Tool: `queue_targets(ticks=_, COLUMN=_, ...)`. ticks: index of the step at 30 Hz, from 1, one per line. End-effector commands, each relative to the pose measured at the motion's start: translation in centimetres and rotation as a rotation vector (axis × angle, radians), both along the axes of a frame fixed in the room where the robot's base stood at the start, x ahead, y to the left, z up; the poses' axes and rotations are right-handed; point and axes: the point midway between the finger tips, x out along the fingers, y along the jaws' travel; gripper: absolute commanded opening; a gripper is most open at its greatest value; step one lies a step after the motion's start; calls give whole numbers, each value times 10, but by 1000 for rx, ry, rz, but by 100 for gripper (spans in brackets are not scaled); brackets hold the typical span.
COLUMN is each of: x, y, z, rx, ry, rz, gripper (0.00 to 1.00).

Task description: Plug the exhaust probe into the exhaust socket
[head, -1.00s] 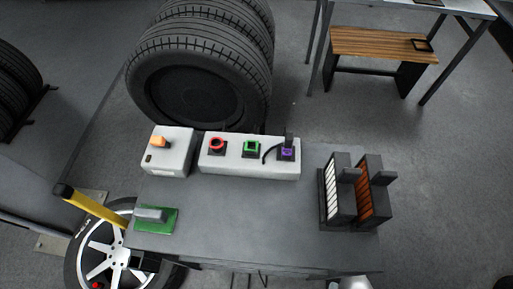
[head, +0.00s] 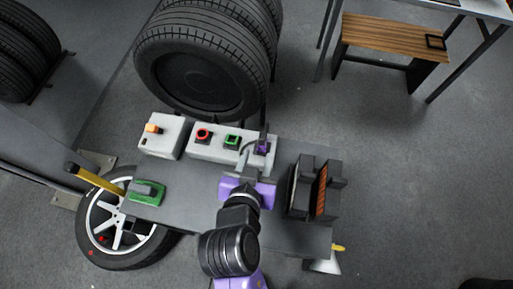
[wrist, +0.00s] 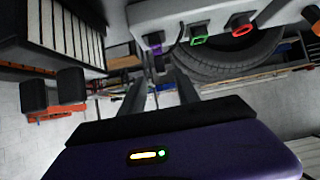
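A white box with colored sockets stands at the table's back edge: a red round one (head: 203,135), a green square one (head: 232,142) and a purple one (head: 264,148) with a dark upright plug-like piece and a cable. I see no label telling which is the exhaust socket or probe. My gripper (head: 256,161) is over the table, fingers pointing at the purple end of the box. In the wrist view my gripper (wrist: 160,80) is open, with the purple piece (wrist: 156,63) just beyond or between the fingertips; I cannot tell which. No grip on it shows.
A smaller white box with an orange knob (head: 153,128) stands left. A green block with a grey handle (head: 147,192) lies on the table's left. Dark slotted holders (head: 313,187) stand close right of my gripper. Large tires (head: 205,65) are behind the table.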

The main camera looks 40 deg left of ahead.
Motion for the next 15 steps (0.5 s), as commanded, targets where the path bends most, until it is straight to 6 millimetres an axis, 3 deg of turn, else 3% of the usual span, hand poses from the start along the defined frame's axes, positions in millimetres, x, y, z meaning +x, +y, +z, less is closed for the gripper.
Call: queue_targets(ticks=15, x=35, y=21, z=-30, rx=0, ry=0, rz=-1, gripper=38)
